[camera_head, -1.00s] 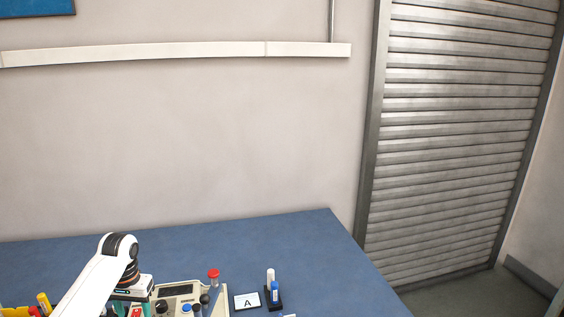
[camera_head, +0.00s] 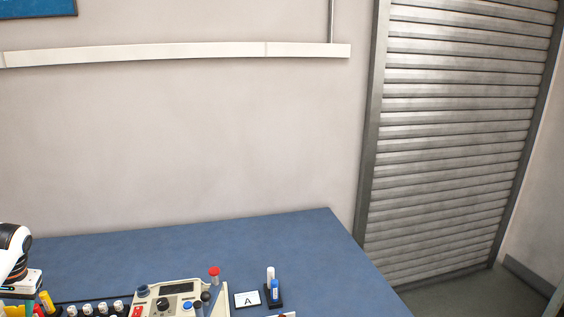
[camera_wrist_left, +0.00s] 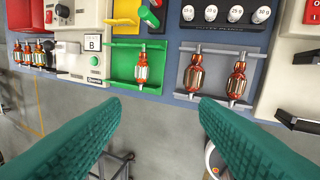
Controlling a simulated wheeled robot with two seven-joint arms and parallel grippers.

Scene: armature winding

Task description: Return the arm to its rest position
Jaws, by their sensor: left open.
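My left arm (camera_head: 14,250) shows at the left edge of the head view; its gripper is not visible there. In the left wrist view, my left gripper (camera_wrist_left: 160,112) is open, its two green ribbed fingers wide apart with nothing between them. Beyond the fingertips, one copper-wound armature (camera_wrist_left: 142,68) lies in a green tray (camera_wrist_left: 122,75). Two more armatures (camera_wrist_left: 196,72) lie in a grey tray (camera_wrist_left: 219,68) to the right. Several armatures (camera_wrist_left: 35,55) stand in a row at the far left. My right gripper is in neither view.
On the blue table (camera_head: 300,240) stand a beige instrument with knobs (camera_head: 177,290), a card marked A (camera_head: 247,299) and a small holder with a blue-and-white tube (camera_head: 274,292). The table's right part is clear. A metal shutter (camera_head: 455,140) stands at the right.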

